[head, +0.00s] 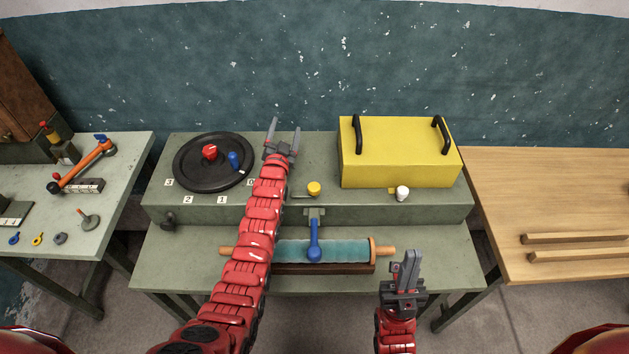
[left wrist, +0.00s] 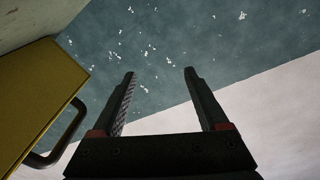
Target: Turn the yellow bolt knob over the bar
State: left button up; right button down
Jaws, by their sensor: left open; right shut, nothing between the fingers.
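The yellow bolt knob (head: 314,188) sits on the front part of the green bench's raised top, left of the yellow box. A thin dark strip (head: 303,196) lies beside it; I cannot tell whether this is the bar. My left gripper (head: 285,126) is open and empty, beyond the knob and to its left, near the back of the bench. Its open fingers also show in the left wrist view (left wrist: 160,95).
A yellow box (head: 400,150) with black handles stands right of the knob. A white knob (head: 402,193) is in front of it. A black wheel (head: 213,178) lies left of my left arm. A blue lever (head: 314,240) hangs below the knob, over a teal roller (head: 345,252).

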pick_arm(q)
jog(key=w+d+f+m+g, duration=0.1)
jog(key=w+d+m+g, duration=0.2)
jog(key=w+d+g, duration=0.15)
notch_tip(320, 180, up, 10)
jog(key=m+g+y, duration=0.2)
jog(key=m+g, duration=0.4)
jog(key=g, duration=0.8)
send_over(315, 186)
jog(key=f+b, duration=0.7)
jog(key=f, duration=0.1)
jog(key=shift+a+f+b, duration=0.2)
jog(key=shift+b, duration=0.2)
jog(key=f+p, duration=0.1)
jog(key=f, duration=0.2)
jog(key=f+p, duration=0.1)
jog(key=f, duration=0.3)
jog(key=shift+s+d, duration=0.1)
jog(key=shift+d, duration=0.1)
jog(key=shift+f, duration=0.65)
jog(key=shift+a, duration=0.1)
